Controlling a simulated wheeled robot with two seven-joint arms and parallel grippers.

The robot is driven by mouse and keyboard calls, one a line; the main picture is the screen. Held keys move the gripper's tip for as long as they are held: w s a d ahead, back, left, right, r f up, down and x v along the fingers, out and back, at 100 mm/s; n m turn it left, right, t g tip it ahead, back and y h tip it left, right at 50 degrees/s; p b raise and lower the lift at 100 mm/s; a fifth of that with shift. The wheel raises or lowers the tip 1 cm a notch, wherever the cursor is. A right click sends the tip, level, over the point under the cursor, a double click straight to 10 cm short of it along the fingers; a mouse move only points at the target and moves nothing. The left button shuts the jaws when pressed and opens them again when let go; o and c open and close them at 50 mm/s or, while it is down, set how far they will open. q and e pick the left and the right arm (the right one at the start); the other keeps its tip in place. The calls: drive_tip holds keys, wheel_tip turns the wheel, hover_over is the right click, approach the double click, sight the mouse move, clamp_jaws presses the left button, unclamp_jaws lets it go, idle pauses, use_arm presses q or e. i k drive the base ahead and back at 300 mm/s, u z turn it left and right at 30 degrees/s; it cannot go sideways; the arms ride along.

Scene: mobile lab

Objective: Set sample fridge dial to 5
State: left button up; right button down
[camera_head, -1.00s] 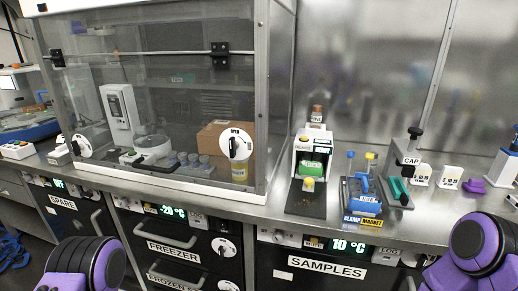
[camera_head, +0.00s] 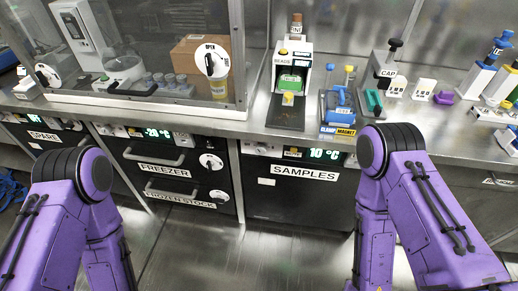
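The sample fridge (camera_head: 300,198) is the dark-fronted unit under the bench, with a white label reading SAMPLES (camera_head: 305,172). Its green display (camera_head: 324,154) reads 10 °C. Small pale controls (camera_head: 262,149) sit at the left of its top panel; they are too small to read, and I cannot tell which is the dial. The right end of its panel is partly behind my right arm. My two purple arms show in the lower left and lower right, but neither gripper is in the picture.
Left of it is the freezer (camera_head: 160,157), with a round white dial (camera_head: 211,162) and a FROZEN STOCK label below. A SPARE unit (camera_head: 45,138) stands farther left. The steel bench (camera_head: 258,125) above carries a glass-walled hood and several lab items. The floor in front is clear.

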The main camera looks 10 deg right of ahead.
sight(260, 150)
drive_tip(key=k, duration=0.65)
drive_tip(key=u, duration=0.65)
drive_tip(key=i, duration=0.95)
drive_tip(key=z, duration=0.15)
